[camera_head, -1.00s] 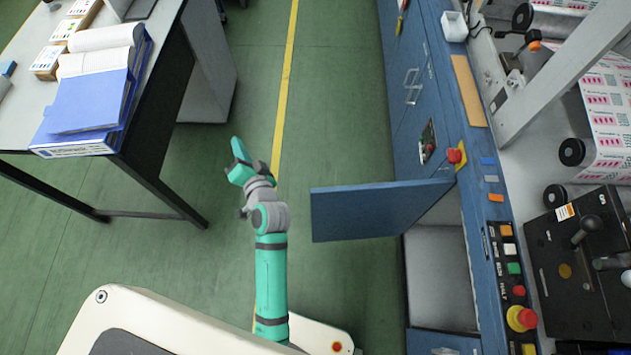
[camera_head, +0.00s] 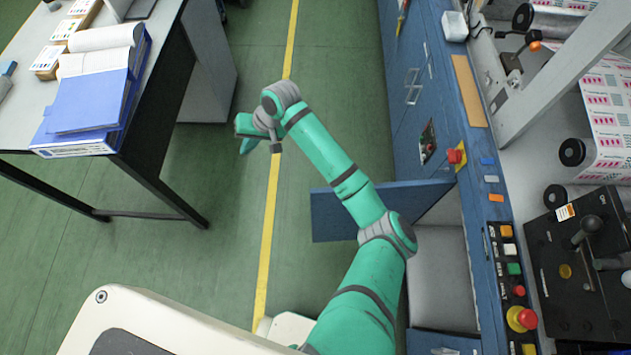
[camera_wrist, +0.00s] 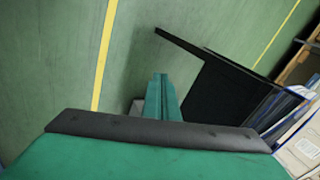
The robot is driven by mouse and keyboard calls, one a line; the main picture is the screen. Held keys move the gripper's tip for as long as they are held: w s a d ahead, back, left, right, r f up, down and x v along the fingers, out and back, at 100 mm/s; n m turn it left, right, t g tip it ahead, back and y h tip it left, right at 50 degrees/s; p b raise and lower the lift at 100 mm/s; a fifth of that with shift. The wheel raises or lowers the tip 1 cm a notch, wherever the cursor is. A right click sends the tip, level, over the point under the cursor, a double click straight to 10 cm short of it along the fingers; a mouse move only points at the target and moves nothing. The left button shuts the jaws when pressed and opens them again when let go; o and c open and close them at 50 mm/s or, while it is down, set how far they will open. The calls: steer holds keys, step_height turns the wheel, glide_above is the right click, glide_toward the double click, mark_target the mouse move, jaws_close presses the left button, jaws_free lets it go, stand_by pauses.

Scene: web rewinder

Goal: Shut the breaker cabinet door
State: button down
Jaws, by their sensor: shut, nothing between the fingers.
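The blue breaker cabinet door (camera_head: 329,215) stands swung open, jutting out to the left from the blue machine front. My arm crosses in front of its middle, so part of it is hidden. The cabinet opening (camera_head: 440,270) behind the door shows a pale, bare interior. My gripper (camera_head: 244,146) is beyond and left of the door, over the green floor, apart from the door. In the wrist view my gripper (camera_wrist: 161,85) shows its fingers together with nothing held. The door is not visible in the wrist view.
A table (camera_head: 140,170) with blue binders (camera_head: 90,105) stands at the left. The machine's control panel, with a red emergency button (camera_head: 521,318), runs along the right. Another red button (camera_head: 455,156) sits above the door's hinge side. Green floor with a yellow line (camera_head: 270,215) lies between.

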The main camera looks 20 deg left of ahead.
steer(key=w+d+r+m+g+h, duration=0.1)
steer(key=w+d+h, duration=0.15)
steer(key=d, duration=0.65)
steer(key=w+d+h, duration=0.2)
steer(key=d+h, duration=0.2)
steer(key=d, duration=0.6)
steer(key=s+d+f, duration=0.2)
steer(key=s+f, duration=0.3)
steer(key=f, duration=0.4)
steer(key=shift+s+d+f, duration=0.25)
steer(key=shift+d, duration=0.1)
